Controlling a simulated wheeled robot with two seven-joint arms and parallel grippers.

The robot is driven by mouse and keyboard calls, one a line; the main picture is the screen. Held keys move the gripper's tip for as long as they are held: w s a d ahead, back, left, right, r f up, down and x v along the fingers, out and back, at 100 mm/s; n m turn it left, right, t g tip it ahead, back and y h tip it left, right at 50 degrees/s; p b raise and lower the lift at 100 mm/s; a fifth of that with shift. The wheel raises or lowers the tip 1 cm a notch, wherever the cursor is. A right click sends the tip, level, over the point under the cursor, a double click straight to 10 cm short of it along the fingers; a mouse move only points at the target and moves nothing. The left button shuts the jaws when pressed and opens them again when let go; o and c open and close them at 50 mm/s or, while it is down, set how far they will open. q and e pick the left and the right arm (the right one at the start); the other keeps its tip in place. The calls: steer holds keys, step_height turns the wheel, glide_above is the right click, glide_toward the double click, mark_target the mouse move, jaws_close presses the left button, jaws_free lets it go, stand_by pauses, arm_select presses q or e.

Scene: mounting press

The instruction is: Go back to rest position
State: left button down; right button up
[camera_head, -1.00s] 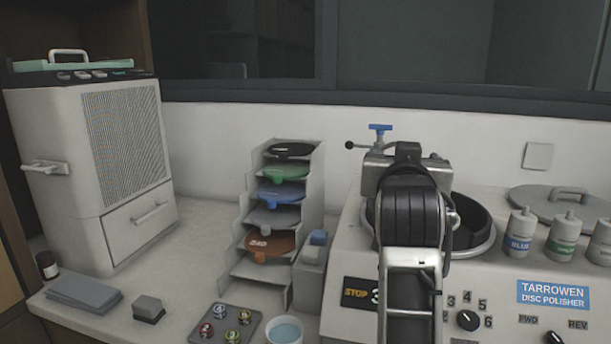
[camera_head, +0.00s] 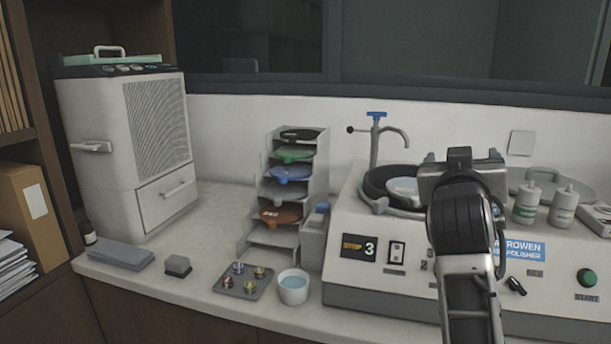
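My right arm comes up from the bottom right, over the front of the disc polisher (camera_head: 360,290). Its gripper (camera_head: 462,165) is in front of the polisher's round bowl, seen from behind. Its fingers are hidden by the gripper body and wrist, so I cannot tell whether it is open or holds anything. My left gripper is out of view. The bowl has a dark rim (camera_head: 376,182) and a pale round surface (camera_head: 403,190) inside, partly covered by my arm.
A stepped rack (camera_head: 322,165) with coloured discs stands left of the polisher. A tray (camera_head: 243,291) of small samples and a cup (camera_head: 293,290) of bluish liquid are at the front edge. A white cabinet machine (camera_head: 125,160) stands left. Bottles (camera_head: 526,205) stand right.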

steer(key=s+d+r+n+h, duration=0.1)
steer(key=s+d+r+h, duration=0.15)
steer(key=d, duration=0.65)
steer(key=s+d+r+n+h, duration=0.15)
steer(key=d+r+h, duration=0.25)
steer(key=d, duration=0.5)
steer(key=s+a+f+n+g+y, duration=0.1)
steer(key=a+f+n+y, duration=0.25)
steer(key=f, duration=0.85)
steer(key=s+a+f+n+y, duration=0.15)
steer(key=f+y, duration=0.25)
steer(key=f, duration=0.7)
steer(key=a+f+n+g+y, duration=0.1)
steer(key=a+f+n+y, duration=0.25)
steer(key=f, duration=0.85)
steer(key=s+a+f+g+y, duration=0.3)
steer(key=s+a+f, duration=0.1)
steer(key=s+f, duration=0.65)
steer(key=s+a+f+g+y, duration=0.3)
steer(key=s+a+f, duration=0.1)
steer(key=s+f, duration=0.7)
steer(key=a+r+m+t, duration=0.1)
steer(key=a+m, duration=0.4)
steer(key=a, duration=0.5)
steer(key=shift+a+r+m, duration=0.35)
steer(key=shift+m, duration=0.05)
steer(key=shift+y, duration=0.25)
